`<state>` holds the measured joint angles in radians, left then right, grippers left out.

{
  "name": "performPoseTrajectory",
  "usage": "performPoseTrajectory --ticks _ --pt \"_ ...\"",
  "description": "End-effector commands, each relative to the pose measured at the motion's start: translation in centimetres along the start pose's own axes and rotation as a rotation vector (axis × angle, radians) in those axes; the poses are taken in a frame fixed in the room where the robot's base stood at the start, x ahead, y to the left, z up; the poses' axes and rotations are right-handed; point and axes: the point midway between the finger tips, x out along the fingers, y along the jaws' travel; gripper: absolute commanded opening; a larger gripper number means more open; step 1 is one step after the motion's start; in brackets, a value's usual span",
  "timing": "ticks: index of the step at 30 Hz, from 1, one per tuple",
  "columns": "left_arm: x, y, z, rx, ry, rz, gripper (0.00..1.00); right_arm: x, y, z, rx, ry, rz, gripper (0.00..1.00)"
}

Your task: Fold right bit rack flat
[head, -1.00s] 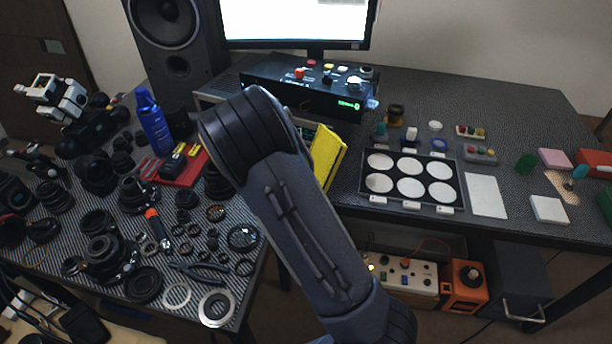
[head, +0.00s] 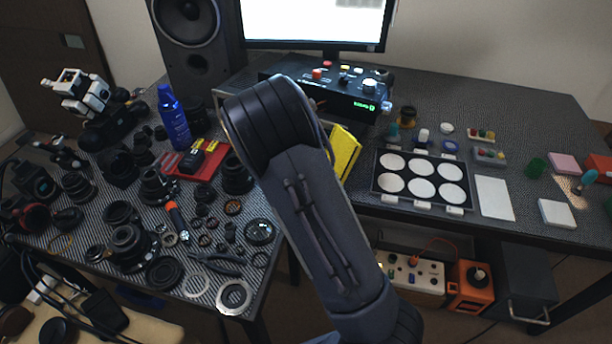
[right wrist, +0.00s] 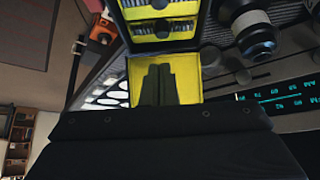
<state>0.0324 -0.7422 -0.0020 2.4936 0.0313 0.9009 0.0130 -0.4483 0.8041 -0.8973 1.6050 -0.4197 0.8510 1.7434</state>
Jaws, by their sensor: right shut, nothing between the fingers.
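In the right wrist view a yellow rack (right wrist: 165,21) with rows of metal bits and a dark border stands at the top centre. A second yellow panel (right wrist: 137,80) lies below it, partly covered by my right gripper (right wrist: 160,68). That gripper is shut and empty, with its dark fingers together in front of the panel; whether they touch it I cannot tell. In the head view a tilted yellow panel (head: 346,152) shows just right of my right forearm, which hides the gripper and the rest of the rack. My left gripper is not in view.
A black control box (head: 335,98) stands below the monitor. A tray of white discs (head: 375,180) is right of the yellow panel. The back right tabletop is mostly clear.

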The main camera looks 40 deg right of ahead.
Motion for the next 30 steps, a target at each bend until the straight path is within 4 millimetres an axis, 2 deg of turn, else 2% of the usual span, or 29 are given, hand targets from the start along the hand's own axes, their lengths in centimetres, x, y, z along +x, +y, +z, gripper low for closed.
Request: performPoseTrajectory --ticks 1,6,12,18,30 --pt "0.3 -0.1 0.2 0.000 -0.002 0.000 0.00 -1.5 -0.2 0.6 -0.006 -0.004 -0.013 0.00" --pt "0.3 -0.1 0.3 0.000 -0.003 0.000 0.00 -5.2 -0.2 0.6 -0.006 -0.003 -0.011 0.00" --pt "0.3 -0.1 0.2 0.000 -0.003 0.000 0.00 -8.2 -0.1 0.6 -0.005 -0.003 -0.007 0.00" --pt "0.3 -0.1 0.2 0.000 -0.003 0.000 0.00 -9.1 0.0 0.6 -0.005 -0.003 -0.005 0.00" --pt "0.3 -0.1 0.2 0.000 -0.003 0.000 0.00 -9.1 0.0 0.6 -0.005 -0.002 -0.005 0.00"
